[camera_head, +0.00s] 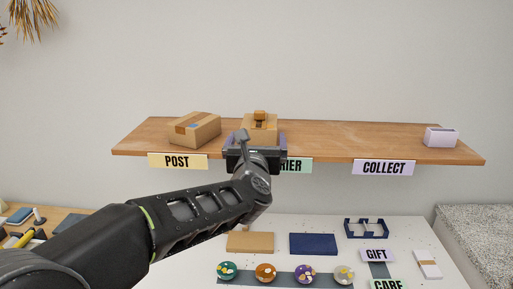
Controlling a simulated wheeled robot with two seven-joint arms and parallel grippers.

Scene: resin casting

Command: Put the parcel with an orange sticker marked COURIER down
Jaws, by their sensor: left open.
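A brown cardboard parcel (262,124) rests on the wooden shelf (345,136), behind the green label (298,166), of which only "IER" shows. A small orange-brown piece shows at its top; no sticker marking is readable. My left gripper (256,140) is right in front of the parcel, its jaws open with one finger at each side of the parcel's lower part. The gripper hides the parcel's lower front and part of the label. Whether the fingers touch the parcel cannot be told. My right gripper is out of view.
A pale lilac box (440,137) stands above the COLLECT label (383,168). The shelf between the middle parcel and this box is clear. Below is a white table (305,222) with several items.

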